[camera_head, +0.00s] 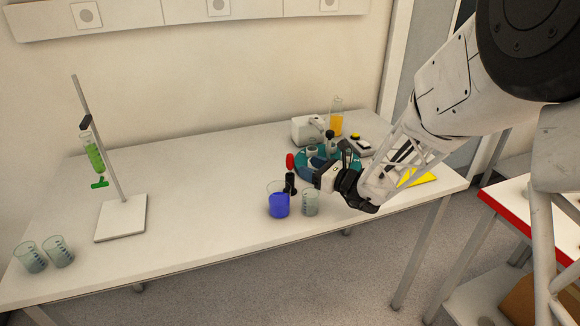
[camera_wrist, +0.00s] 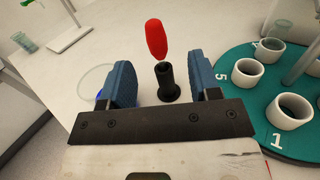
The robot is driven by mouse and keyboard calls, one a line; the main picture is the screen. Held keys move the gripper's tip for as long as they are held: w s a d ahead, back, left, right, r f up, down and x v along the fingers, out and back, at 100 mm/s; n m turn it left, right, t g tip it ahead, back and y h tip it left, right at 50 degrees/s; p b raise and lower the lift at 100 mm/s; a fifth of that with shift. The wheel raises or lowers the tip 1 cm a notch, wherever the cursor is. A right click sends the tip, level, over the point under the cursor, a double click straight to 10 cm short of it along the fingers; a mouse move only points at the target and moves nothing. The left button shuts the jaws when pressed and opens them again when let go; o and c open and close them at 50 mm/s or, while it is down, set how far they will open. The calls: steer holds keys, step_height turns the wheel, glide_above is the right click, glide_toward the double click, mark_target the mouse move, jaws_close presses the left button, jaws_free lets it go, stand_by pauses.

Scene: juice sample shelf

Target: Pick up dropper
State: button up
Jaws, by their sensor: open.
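The dropper has a red bulb (camera_wrist: 156,38) and stands upright in a small black holder (camera_wrist: 166,82). In the head view its red bulb (camera_head: 290,160) shows above the black holder (camera_head: 290,184). My gripper (camera_wrist: 166,85) is open, with its two blue-padded fingers on either side of the holder and dropper in the wrist view. The fingers do not appear to touch either one. In the head view my gripper (camera_head: 318,178) is just right of the dropper, low over the table. The dropper's lower part is hidden inside the holder.
A beaker of blue liquid (camera_head: 279,204) and an empty beaker (camera_head: 310,203) stand close in front. A teal numbered carousel (camera_wrist: 238,118) with white cups is right of my gripper. A stand with a green-filled tube (camera_head: 94,152) is at left. The middle-left table is clear.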

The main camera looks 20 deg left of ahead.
mark_target(293, 162)
steer(key=shift+w+a, duration=0.2)
steer(key=shift+a, duration=1)
steer(key=shift+a, duration=0.15)
steer(key=shift+w+a+f, duration=0.1)
steer(key=shift+w+a, duration=0.05)
steer(key=shift+a, duration=1.1)
steer(key=shift+w+a+f, duration=0.1)
steer(key=shift+w+a, duration=0.05)
steer(key=shift+a, duration=1.05)
steer(key=shift+c, duration=0.3)
steer(key=c, duration=0.7)
